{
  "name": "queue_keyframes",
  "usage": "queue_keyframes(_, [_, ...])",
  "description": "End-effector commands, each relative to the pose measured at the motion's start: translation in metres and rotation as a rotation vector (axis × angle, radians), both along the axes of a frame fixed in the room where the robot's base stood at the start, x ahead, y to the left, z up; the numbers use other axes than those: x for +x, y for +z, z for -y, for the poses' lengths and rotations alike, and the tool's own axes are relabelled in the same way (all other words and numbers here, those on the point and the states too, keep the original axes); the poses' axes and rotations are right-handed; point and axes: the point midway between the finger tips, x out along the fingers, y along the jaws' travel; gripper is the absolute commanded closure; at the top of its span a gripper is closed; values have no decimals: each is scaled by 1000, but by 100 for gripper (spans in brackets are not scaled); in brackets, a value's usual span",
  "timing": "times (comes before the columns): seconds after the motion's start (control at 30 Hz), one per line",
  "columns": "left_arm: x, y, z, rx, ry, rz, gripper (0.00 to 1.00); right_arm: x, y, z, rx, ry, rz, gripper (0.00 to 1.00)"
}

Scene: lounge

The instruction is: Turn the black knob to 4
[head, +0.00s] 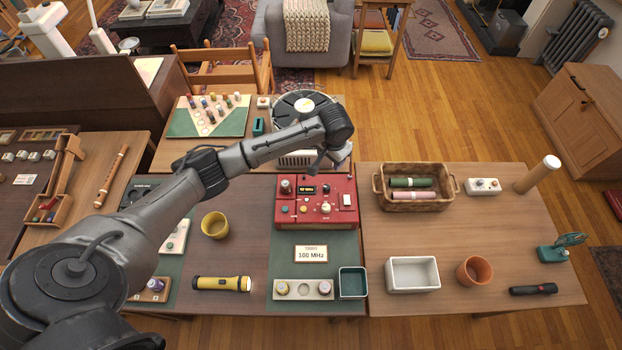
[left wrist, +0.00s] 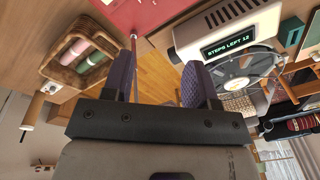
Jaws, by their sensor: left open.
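A red panel box (head: 290,217) stands on the green mat in the middle of the table. The scale marks around the knobs are too small to read. My left gripper (head: 320,166) hangs over the back edge of the red box, apart from the dark knob. In the left wrist view it (left wrist: 158,80) is open and empty, and a corner of the red box (left wrist: 135,12) shows at the top.
A white device (left wrist: 225,35) reading "STEPS LEFT 12" and a round turntable (head: 298,104) stand behind the red box. A thin rod (left wrist: 133,60) rises near one finger. A card (head: 310,254) reads "100 MHz". A wicker basket (head: 415,204) is at right.

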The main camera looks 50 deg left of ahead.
Motion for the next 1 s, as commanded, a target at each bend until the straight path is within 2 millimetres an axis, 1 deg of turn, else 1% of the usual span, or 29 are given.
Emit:
queue_keyframes(0.03, [-3,-5,-1,-37,76,-34,47,0,0,0,-1,1,0,57])
queue_keyframes(0.07, [-5,-7,1,-58,116,-49,47,0,0,0,-1,1,0,57])
queue_keyframes(0.2, [-10,-7,8,-102,251,-74,47,0,0,0,0,0,1,57])
queue_keyframes(0.37, [-11,-8,7,-101,347,-71,47,-1,-1,0,0,-1,-3,57])
queue_keyframes(0.47, [-11,-13,7,-101,368,-70,47,-2,-2,0,-1,-1,-5,57])
queue_keyframes(0.57, [-11,-26,8,-101,371,-71,47,-2,-4,0,2,-1,-4,57])
queue_keyframes(1.0, [-11,-105,7,-100,369,-70,47,-1,-15,-1,5,-4,-5,57])
